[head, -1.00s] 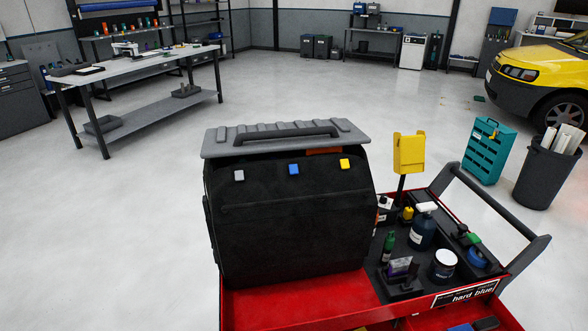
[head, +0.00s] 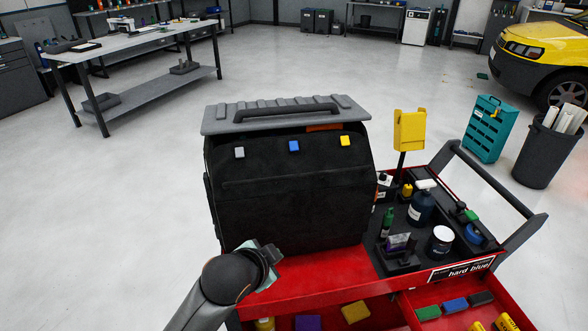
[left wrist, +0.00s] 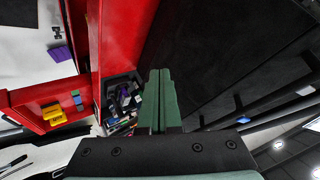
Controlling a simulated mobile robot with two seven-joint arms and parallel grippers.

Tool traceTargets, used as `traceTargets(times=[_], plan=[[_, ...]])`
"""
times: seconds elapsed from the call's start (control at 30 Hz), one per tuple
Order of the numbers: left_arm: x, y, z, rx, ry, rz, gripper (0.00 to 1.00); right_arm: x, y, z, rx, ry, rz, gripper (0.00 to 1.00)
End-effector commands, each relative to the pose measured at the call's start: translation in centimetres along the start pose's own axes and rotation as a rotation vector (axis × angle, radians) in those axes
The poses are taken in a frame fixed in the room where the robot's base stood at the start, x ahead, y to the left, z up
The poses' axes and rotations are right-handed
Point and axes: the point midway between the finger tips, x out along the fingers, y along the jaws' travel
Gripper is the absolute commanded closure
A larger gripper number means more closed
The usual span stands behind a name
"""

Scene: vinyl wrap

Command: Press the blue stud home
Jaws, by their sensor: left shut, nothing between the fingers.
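The blue stud (head: 293,146) sits near the top of the black upright panel (head: 290,200), between a grey stud (head: 239,152) and a yellow stud (head: 345,141). I cannot tell how deep it sits. My left gripper (head: 272,254) is in front of the panel's lower left part, below and left of the blue stud and clear of it. In the left wrist view its green fingers (left wrist: 157,98) are shut together with nothing between them. My right gripper is not in view.
A grey lid with a handle (head: 285,114) tops the panel. The red cart (head: 300,280) carries bottles and jars on its right, with a yellow holder (head: 410,130) on a post behind them. Open drawers (head: 400,315) show below. The space before the studs is clear.

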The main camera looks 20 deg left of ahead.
Motion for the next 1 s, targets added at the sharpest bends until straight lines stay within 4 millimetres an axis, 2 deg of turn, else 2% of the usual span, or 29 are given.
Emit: traceTargets(times=[0.03,0.17,0.3,0.5,0.7,1.0], plan=[[0.2,-1.8,-2.2,0.050,0.043,-0.044,1.00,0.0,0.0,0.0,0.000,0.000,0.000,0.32],[0.1,-5.7,-7.2,0.174,0.130,-0.151,1.00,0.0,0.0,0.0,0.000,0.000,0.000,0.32],[-0.9,-9.9,-12.3,0.301,0.207,-0.274,1.00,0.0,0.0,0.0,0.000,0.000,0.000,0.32],[-3.0,-14.4,-17.6,0.434,0.270,-0.419,1.00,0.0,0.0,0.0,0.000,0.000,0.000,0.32],[-4.2,-16.4,-19.8,0.490,0.291,-0.485,1.00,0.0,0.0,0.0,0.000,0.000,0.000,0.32],[-4.3,-16.5,-20.1,0.496,0.293,-0.492,1.00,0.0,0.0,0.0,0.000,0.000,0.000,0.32]])
